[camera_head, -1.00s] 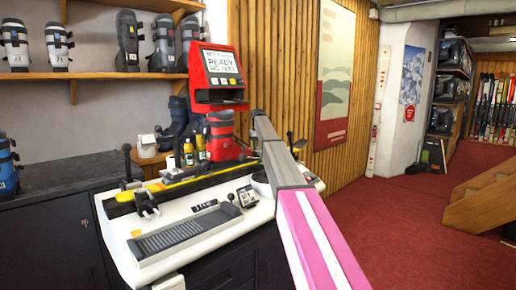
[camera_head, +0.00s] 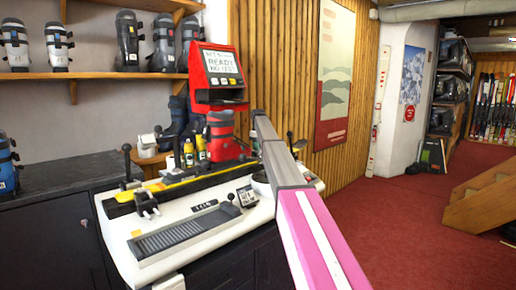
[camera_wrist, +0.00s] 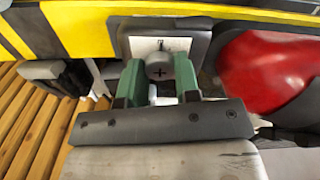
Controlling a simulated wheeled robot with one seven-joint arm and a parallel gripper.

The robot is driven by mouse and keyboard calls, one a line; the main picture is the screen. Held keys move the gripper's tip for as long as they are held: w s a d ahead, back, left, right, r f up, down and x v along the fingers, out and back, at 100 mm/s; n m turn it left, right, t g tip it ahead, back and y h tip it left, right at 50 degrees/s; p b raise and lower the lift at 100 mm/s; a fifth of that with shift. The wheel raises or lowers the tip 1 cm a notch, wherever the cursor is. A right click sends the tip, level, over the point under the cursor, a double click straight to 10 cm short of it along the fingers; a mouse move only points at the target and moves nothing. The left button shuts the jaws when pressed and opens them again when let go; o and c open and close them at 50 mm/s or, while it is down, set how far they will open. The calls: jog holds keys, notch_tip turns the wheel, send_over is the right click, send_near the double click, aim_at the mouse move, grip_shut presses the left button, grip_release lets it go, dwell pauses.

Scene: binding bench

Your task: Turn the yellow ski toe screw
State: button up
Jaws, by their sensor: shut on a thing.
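The yellow ski (camera_head: 180,184) lies clamped along the back of the white bench; its yellow and black edge (camera_wrist: 75,27) crosses the top of the wrist view. The toe screw (camera_wrist: 159,66) is a round grey head with a cross slot, below a small white scale plate (camera_wrist: 147,46) with a dark mark. My gripper (camera_wrist: 158,78) has its green fingertips on both sides of the screw head and is shut on it. In the head view the gripper and screw are hidden behind my arm.
A red boot (camera_head: 221,136) stands on the bench by the ski; a red surface (camera_wrist: 265,70) is close to the right of my fingers. Bottles (camera_head: 201,148) and a red machine with a screen (camera_head: 217,72) stand behind. A dark lever (camera_head: 128,162) rises at the left.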

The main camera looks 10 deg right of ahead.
jog(key=shift+r, duration=0.1)
dwell(0.4)
jog(key=o, duration=0.9)
jog(key=shift+o, duration=0.2)
notch_tip(320, 180, up, 11)
